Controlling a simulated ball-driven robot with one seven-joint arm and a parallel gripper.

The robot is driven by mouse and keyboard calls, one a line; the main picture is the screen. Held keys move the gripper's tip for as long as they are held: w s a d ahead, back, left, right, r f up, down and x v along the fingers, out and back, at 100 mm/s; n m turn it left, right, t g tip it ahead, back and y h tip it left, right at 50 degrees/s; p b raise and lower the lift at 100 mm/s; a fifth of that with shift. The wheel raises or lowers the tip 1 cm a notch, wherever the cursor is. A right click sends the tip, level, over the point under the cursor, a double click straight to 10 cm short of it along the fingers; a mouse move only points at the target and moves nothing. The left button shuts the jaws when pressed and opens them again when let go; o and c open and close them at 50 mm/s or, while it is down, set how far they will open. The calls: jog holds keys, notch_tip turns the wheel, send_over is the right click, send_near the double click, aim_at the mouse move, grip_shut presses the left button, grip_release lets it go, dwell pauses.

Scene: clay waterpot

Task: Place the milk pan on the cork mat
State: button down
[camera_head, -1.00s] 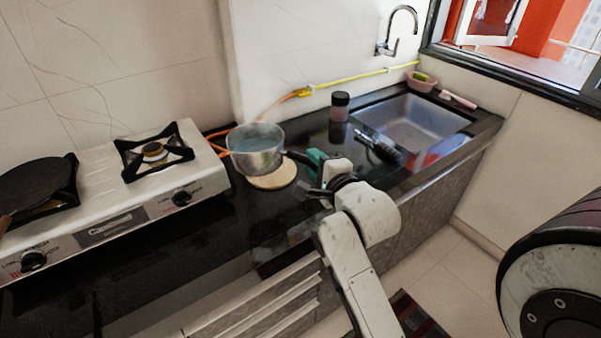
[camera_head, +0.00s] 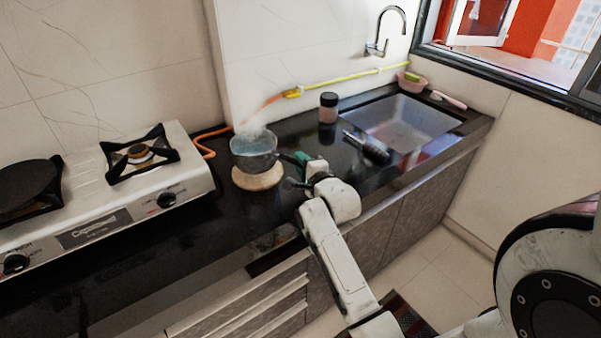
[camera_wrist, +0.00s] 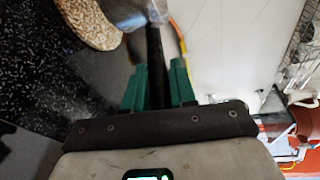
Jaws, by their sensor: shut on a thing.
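The milk pan (camera_head: 254,152), a grey metal pan with steam rising from it, is near the back of the black counter. In the head view it is over the far part of the round tan cork mat (camera_head: 258,180); I cannot tell whether it touches the mat. My gripper (camera_head: 301,160) is to the right of the pan, with its green fingers shut on the dark handle. In the wrist view the handle (camera_wrist: 155,50) runs between the green fingers of my gripper (camera_wrist: 158,85). The cork mat (camera_wrist: 90,22) shows at the upper left there, and only the pan's edge is visible.
A gas stove (camera_head: 110,190) with a black pan (camera_head: 28,182) stands left of the mat. An orange hose (camera_head: 207,152) runs behind. A dark-lidded jar (camera_head: 328,107), a dark bottle-like object (camera_head: 367,147) and the sink (camera_head: 405,122) are to the right. The counter in front of the mat is clear.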

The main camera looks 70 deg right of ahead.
jog(key=shift+w+d+f, duration=0.3)
jog(key=shift+d+f, duration=0.1)
jog(key=f, duration=0.3)
jog(key=shift+w+d+f+p, duration=0.2)
jog(key=shift+f+p, duration=0.1)
jog(key=shift+f, duration=0.05)
jog(key=shift+f, duration=0.2)
jog(key=c, duration=0.9)
grip_release()
jog(key=shift+f, duration=0.1)
